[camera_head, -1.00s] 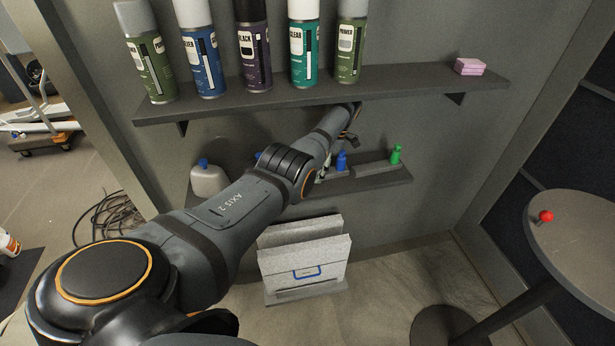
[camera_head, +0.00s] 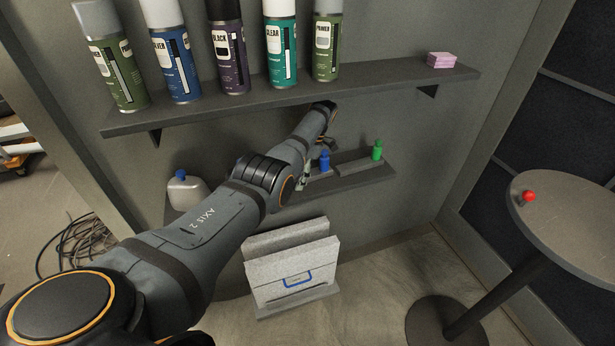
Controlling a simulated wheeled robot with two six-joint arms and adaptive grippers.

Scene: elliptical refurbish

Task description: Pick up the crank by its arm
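No crank can be made out for certain. A small red knob (camera_head: 529,196) lies on the round grey table (camera_head: 575,230) at the right; whether it belongs to a crank is too small to tell. My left arm reaches from the lower left across the middle to the wall shelves. My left gripper (camera_head: 328,141) is small and partly seen just under the upper shelf, above the lower shelf, far from the red knob. Its fingers are too small and dark to read. My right gripper is not in view.
The upper shelf (camera_head: 380,87) holds several spray cans and a pink sponge block (camera_head: 441,60). A grey file box (camera_head: 292,275) stands on the floor. Cables (camera_head: 85,232) lie at left.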

